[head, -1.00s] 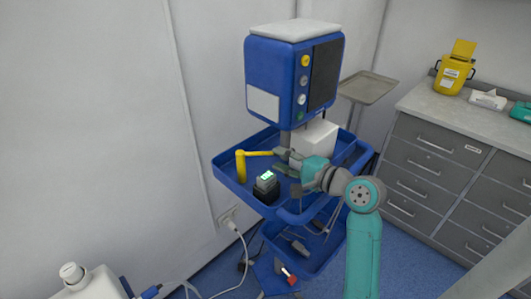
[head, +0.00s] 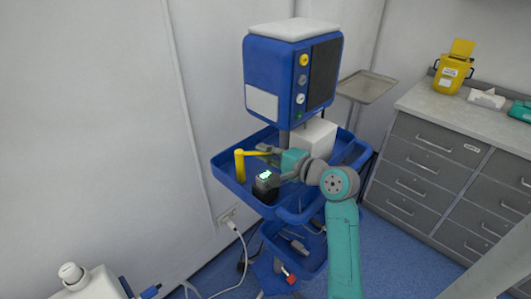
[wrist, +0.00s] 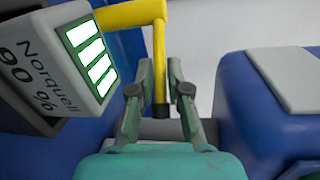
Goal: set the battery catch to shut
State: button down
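The yellow lever, taken as the battery catch, has an upright post (head: 240,165) on the blue cart's upper tray and an arm reaching right. In the wrist view its yellow bar (wrist: 130,15) crosses the top and a part runs down between my fingertips.
The blue tray rim (head: 222,178) surrounds the lever and battery. A blue monitor (head: 270,80) stands above, and a white box (head: 314,137) sits behind my gripper. A grey drawer cabinet (head: 425,165) is at right.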

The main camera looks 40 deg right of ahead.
jog(key=shift+s+a+m+h, duration=0.2)
jog(key=shift+m+h, duration=0.15)
jog(key=shift+h, duration=0.15)
jog(key=shift+s+a+m+h, duration=0.1)
jog(key=shift+s+m+h, duration=0.05)
jog(key=shift+m+h, duration=0.3)
jog(key=c, duration=1.2)
grip_release()
jog(key=s+r, duration=0.1)
jog(key=s, duration=1.1)
jog(key=shift+a+r, duration=0.15)
jog(key=shift+r, duration=0.15)
jog(key=shift+w, duration=0.1)
